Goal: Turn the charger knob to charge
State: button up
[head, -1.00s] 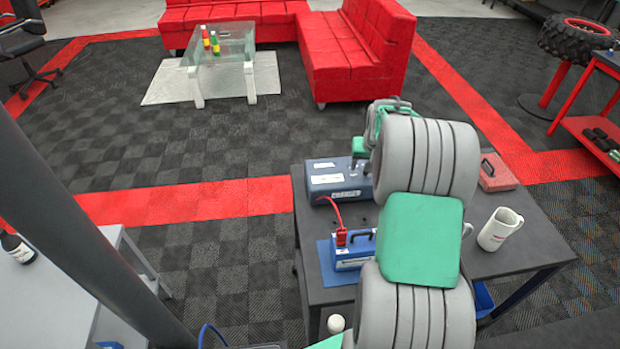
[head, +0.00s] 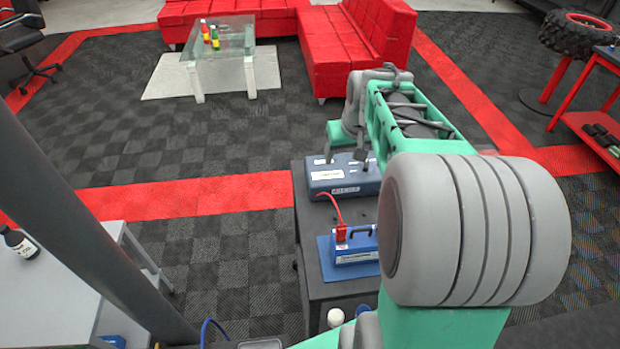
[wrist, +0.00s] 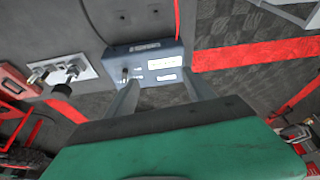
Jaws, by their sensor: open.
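The charger (head: 345,188) is a blue-grey box with white labels at the far end of the dark table. In the wrist view, the charger (wrist: 150,50) lies just beyond my fingertips. A small knob-like part (wrist: 125,74) shows on its face, close to the left finger; its setting cannot be read. My gripper (wrist: 160,78) is open and empty, its two fingers spread over the charger's near edge. In the head view, my gripper (head: 344,154) hangs over the charger's back edge, and my arm covers much of the table. Contact cannot be told.
A red cable (head: 334,207) runs from the charger to a red clamp on a blue battery (head: 352,262). In the wrist view, a pale plate with metal fittings (wrist: 68,78) and a red case (wrist: 16,80) lie left of the charger.

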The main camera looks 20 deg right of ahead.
jog(key=s+a+r+n+p, duration=0.1)
jog(key=s+a+r, duration=0.2)
jog(key=s+a, duration=0.7)
jog(key=shift+a+y+p, duration=0.3)
jog(key=shift+a, duration=0.9)
